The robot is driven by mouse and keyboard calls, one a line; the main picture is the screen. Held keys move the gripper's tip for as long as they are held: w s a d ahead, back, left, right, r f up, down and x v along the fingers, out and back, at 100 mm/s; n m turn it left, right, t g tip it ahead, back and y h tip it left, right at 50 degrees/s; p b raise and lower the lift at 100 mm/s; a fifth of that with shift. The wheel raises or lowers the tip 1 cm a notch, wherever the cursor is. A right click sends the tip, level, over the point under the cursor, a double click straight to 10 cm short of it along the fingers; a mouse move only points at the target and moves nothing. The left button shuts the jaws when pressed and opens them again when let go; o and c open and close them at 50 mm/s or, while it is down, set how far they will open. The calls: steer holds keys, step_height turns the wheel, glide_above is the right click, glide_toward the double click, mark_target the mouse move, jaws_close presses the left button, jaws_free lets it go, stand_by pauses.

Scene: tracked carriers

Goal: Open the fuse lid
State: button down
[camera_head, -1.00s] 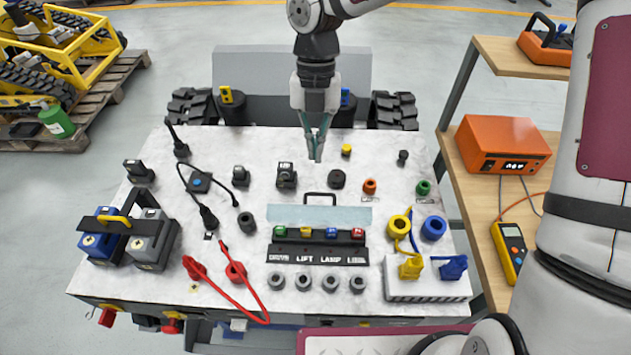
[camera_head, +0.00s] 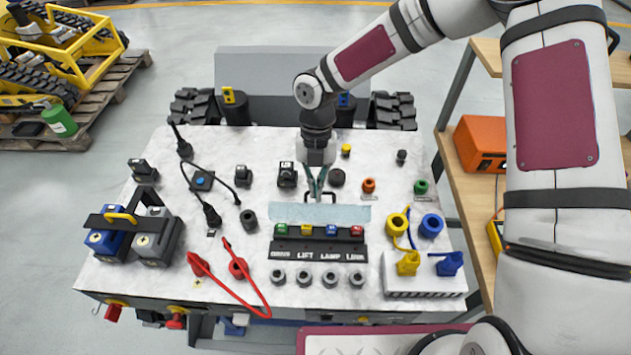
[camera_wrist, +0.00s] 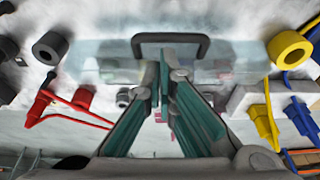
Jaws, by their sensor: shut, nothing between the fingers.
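The fuse lid (camera_head: 345,213) is a clear, pale blue panel with a black bar handle along its far edge. It lies at the middle of the white worktop, just behind a row of coloured fuses (camera_head: 332,231); I cannot tell if it covers them. In the wrist view the lid (camera_wrist: 90,62) spans the upper middle, and its handle (camera_wrist: 170,38) is a dark arch. My gripper (camera_head: 315,198) points down at the handle, its fingers shut and empty. In the wrist view the fingertips (camera_wrist: 160,62) are just below the handle bar; contact cannot be told.
Black knobs (camera_head: 287,175) stand behind the lid, with grey sockets (camera_head: 304,278) in front. A red cable (camera_head: 240,275) lies to the left and yellow and blue plugs (camera_head: 408,262) to the right. A battery pair (camera_head: 155,240) sits at the left edge.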

steer(key=shift+w+f, duration=0.15)
steer(key=shift+w, duration=0.05)
stand_by(0.3)
steer(key=shift+w+f+g+b, duration=0.15)
steer(key=shift+w+g+b, duration=0.15)
steer(key=shift+b, duration=0.5)
steer(key=shift+w+f+g+b, duration=0.35)
steer(key=shift+w+g+b, duration=0.35)
steer(key=shift+b, duration=1.1)
steer(key=shift+w+d+f+g+b, duration=0.1)
steer(key=shift+w+f+g+b, duration=0.45)
steer(key=shift+b, duration=1.15)
steer(key=shift+w+f+b, duration=0.3)
steer(key=shift+w, duration=0.1)
